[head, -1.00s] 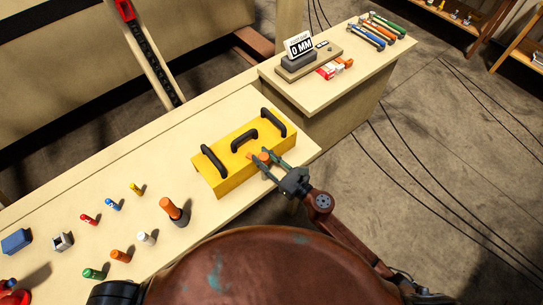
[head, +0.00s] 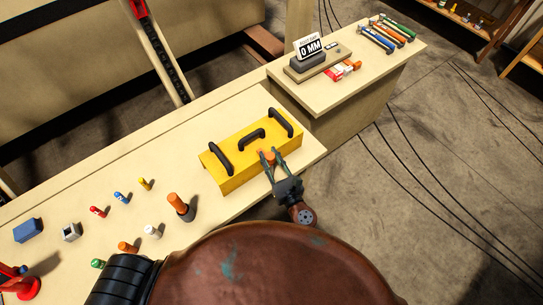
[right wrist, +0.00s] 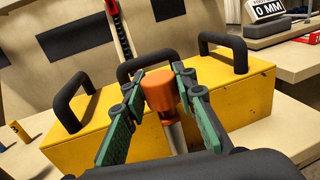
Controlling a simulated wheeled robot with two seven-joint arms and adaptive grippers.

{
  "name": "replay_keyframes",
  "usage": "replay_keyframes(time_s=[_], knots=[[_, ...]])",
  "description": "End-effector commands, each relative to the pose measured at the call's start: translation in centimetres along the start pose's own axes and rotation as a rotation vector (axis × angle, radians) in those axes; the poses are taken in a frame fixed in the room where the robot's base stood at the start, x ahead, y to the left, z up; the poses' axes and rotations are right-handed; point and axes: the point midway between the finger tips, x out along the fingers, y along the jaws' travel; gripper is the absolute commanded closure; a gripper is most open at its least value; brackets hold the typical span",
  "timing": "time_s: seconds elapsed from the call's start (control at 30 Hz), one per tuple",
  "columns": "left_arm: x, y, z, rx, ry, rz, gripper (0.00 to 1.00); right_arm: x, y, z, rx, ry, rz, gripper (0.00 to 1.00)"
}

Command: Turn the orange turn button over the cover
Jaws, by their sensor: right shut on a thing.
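The yellow cover (head: 232,171) is a long box with black handles on top, lying on the pale bench. The orange turn button (head: 267,157) is at its near side, towards the right end. My right gripper (head: 268,153) reaches it from the near side. In the right wrist view, the green fingers (right wrist: 160,80) are shut on the orange button's head (right wrist: 160,91), one on each side. A pale shaft shows below the head. The fingers partly hide the cover (right wrist: 245,90) there. My left gripper is not in view.
Several small coloured pegs and an upright orange-topped cylinder (head: 178,204) stand on the bench left of the cover. A blue block (head: 28,230) lies farther left. A "0 MM" display (head: 308,46) and several handled tools (head: 384,36) are on the right-hand bench.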

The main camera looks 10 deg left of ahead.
Motion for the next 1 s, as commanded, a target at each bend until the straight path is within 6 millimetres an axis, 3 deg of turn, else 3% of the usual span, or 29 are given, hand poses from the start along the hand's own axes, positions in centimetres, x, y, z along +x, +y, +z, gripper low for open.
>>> replay_keyframes(time_s=[0.07,0.1,0.37,0.73,1.0], knots=[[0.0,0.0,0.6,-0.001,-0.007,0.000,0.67,0.0,0.0,0.0,0.000,0.000,0.000,1.00],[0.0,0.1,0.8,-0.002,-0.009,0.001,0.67,0.0,-0.1,0.0,0.000,0.000,-0.001,0.74],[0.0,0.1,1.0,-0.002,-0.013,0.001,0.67,-0.1,-0.1,0.0,0.000,0.000,-0.001,0.56],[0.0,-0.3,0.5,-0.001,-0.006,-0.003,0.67,-0.6,-0.1,-0.1,0.000,0.001,-0.001,0.56],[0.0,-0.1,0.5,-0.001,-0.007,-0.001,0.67,-5.5,-0.1,-0.1,0.000,0.003,-0.001,0.56]])
